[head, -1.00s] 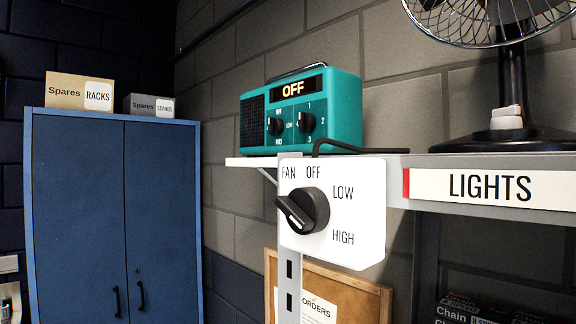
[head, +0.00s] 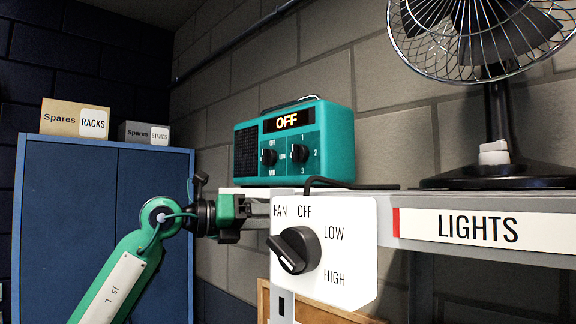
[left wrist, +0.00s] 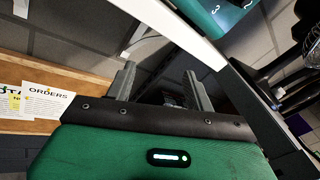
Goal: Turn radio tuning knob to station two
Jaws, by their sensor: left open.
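The teal radio (head: 335,140) stands on a white shelf in the head view, its display reading OFF. Its left knob (head: 268,158) has small band labels; its right tuning knob (head: 299,153) is ringed by numbers 1, 2 and 3. My left gripper (head: 262,210) is in front of the shelf edge, below the radio and beside the white fan panel. In the left wrist view its two fingers (left wrist: 160,85) are apart with nothing between them. A corner of the radio (left wrist: 212,12) shows at the top there. My right gripper is not in view.
The white fan panel (head: 325,275) with its black knob (head: 294,250) is just right of my left gripper. A desk fan (head: 490,100) stands on the shelf at right, above the LIGHTS sign (head: 480,228). A blue cabinet (head: 75,220) is at left. A cork board (left wrist: 30,75) hangs below.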

